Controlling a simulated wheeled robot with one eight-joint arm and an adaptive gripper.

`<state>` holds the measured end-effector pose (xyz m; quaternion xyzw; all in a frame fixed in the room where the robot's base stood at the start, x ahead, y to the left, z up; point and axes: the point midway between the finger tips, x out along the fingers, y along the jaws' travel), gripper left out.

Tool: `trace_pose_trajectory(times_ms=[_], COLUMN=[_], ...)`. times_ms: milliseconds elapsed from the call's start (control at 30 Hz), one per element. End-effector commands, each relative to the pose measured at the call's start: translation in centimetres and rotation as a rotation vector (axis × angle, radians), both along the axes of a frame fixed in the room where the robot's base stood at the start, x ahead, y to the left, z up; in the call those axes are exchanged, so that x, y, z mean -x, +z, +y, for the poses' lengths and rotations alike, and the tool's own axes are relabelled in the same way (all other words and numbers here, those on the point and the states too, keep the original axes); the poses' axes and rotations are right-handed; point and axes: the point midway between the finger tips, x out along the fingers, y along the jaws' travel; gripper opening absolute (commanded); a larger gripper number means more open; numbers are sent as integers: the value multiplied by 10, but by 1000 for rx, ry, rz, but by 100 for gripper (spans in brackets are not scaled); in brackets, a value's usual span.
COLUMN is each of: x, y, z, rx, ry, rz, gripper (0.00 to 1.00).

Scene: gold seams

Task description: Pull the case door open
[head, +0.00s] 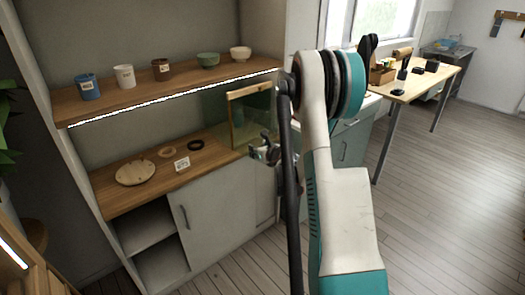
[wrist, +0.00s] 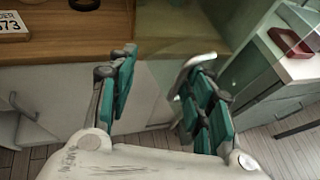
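The glass case (head: 237,118) stands at the right end of the lower wooden shelf in the head view, with a wood-edged frame and greenish clear panes. My arm hides its right part. My gripper (head: 266,151) is in front of the case's lower front. In the wrist view my gripper (wrist: 160,62) has its two teal-padded fingers spread apart, with nothing visible between the pads. A curved silver piece (wrist: 199,59), perhaps the door handle, shows at the right fingertip; I cannot tell whether they touch. Clear glass panes show faintly beyond the fingers. The door's exact edge is unclear.
The lower shelf (head: 206,158) holds a wooden plate (head: 135,172), rings and a number card (head: 182,164). Cups and bowls stand on the upper shelf (head: 110,103). Cabinets lie below. The floor (head: 450,190) to the right is clear up to a table (head: 420,82).

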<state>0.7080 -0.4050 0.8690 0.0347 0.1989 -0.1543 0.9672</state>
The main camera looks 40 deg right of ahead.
Motion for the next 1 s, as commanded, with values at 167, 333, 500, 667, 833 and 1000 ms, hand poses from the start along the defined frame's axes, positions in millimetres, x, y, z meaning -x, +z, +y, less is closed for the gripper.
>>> trace_pose_trajectory(times_ms=[167, 333, 500, 667, 833, 1000], x=[-9, -6, 14, 45, 75, 95], y=[9, 11, 18, 30, 38, 44], z=[4, 4, 9, 16, 23, 29], rx=[7, 8, 7, 3, 0, -4], ry=[4, 4, 3, 1, -1, 0], rz=[-17, -15, -14, -10, -4, -1], gripper=[30, 29, 28, 28, 28, 28])
